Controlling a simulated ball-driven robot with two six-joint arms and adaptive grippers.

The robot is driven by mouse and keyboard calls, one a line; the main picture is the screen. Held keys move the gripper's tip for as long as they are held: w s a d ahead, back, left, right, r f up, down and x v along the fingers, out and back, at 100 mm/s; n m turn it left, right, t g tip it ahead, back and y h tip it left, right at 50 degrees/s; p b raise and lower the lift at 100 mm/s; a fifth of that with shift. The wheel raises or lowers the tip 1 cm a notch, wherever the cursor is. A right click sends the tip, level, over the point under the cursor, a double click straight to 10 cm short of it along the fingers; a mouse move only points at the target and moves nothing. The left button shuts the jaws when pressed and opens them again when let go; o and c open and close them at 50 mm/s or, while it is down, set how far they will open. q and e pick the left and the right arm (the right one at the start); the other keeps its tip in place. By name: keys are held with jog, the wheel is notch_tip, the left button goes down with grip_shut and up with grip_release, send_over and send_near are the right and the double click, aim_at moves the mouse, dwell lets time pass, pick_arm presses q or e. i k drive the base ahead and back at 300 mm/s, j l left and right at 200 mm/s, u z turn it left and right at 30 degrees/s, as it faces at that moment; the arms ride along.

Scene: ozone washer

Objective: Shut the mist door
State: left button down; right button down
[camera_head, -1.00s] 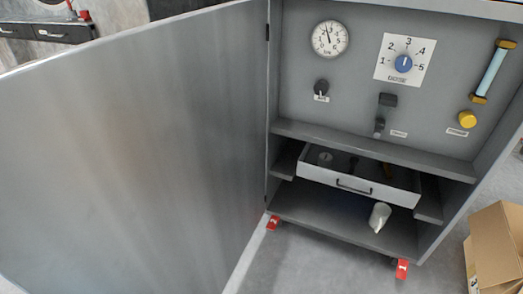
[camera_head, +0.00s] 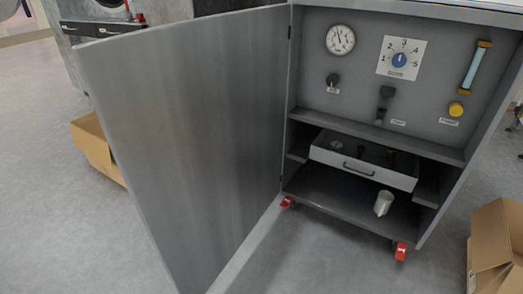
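The mist door is the large grey metal door (camera_head: 195,130) hinged on the left side of the grey cabinet. It stands wide open, swung out to the left and toward me. The cabinet's inside (camera_head: 370,100) is exposed, with a gauge (camera_head: 340,40), a blue dial (camera_head: 399,61) on a numbered plate, black knobs, a yellow knob (camera_head: 456,108) and a tube with yellow ends (camera_head: 474,66). Neither of my grippers shows in the view.
A white-fronted drawer (camera_head: 362,167) sits out from the shelf, with a white cup (camera_head: 383,203) below it. Cardboard boxes lie on the floor at right (camera_head: 497,245) and left behind the door (camera_head: 96,150). The grey floor (camera_head: 50,230) at left is clear.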

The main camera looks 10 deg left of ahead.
aim_at(191, 113)
jog(key=j+z, duration=0.4)
jog(key=i+j+z, duration=0.1)
jog(key=z, duration=0.3)
jog(key=j+z, duration=0.45)
jog(key=k+j, duration=0.1)
jog(key=j, duration=0.4)
jog(key=k+j, duration=0.1)
jog(key=j, duration=0.4)
jog(key=k+j, duration=0.1)
jog(key=j, duration=0.4)
jog(key=k+j, duration=0.1)
jog(key=j, duration=0.45)
